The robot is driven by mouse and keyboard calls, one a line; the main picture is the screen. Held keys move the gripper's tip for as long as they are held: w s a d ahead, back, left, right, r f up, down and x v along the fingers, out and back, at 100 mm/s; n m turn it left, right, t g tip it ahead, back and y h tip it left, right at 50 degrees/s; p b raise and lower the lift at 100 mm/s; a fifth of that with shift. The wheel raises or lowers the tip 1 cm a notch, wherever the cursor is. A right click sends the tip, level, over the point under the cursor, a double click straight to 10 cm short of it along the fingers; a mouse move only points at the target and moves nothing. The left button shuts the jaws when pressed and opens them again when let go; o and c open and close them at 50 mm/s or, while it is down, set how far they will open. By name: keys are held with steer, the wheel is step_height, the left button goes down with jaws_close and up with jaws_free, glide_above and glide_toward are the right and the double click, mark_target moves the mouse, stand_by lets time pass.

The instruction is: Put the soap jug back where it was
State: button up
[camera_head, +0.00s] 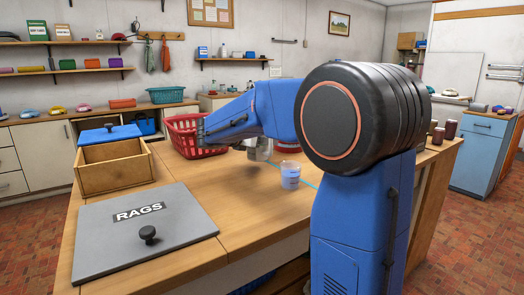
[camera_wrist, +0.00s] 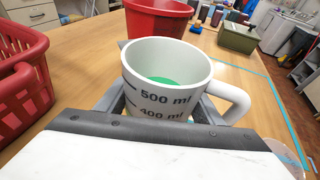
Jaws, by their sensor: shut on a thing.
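The soap jug (camera_wrist: 150,80) is a white measuring jug with dark "500 ml" and "400 ml" marks, a handle on the right and green liquid inside. It stands close in front of the wrist camera, between the two grey fingers of my gripper (camera_wrist: 162,112), which is shut on it. The jug looks about upright. Its lower part is hidden by the gripper body, so I cannot tell whether it touches the table. In the head view my gripper (camera_head: 254,149) is over the far part of the wooden table, mostly hidden behind my arm.
A red basket (camera_head: 183,140) stands left of the gripper, and a red bucket (camera_wrist: 168,18) beyond the jug. A pale blue-white cup (camera_head: 290,176) stands nearer on the table. A wooden box (camera_head: 110,178) and a grey "RAGS" lid (camera_head: 120,250) lie left. Blue tape (camera_wrist: 262,75) crosses the table.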

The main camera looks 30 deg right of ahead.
mark_target(261, 148)
steer(key=shift+f, duration=1.75)
steer(key=shift+f, duration=0.15)
steer(key=o, duration=1.5)
steer(key=shift+a+r, duration=0.2)
steer(key=v, duration=1.1)
steer(key=shift+s+a+r, duration=0.2)
steer(key=shift+s, duration=0.05)
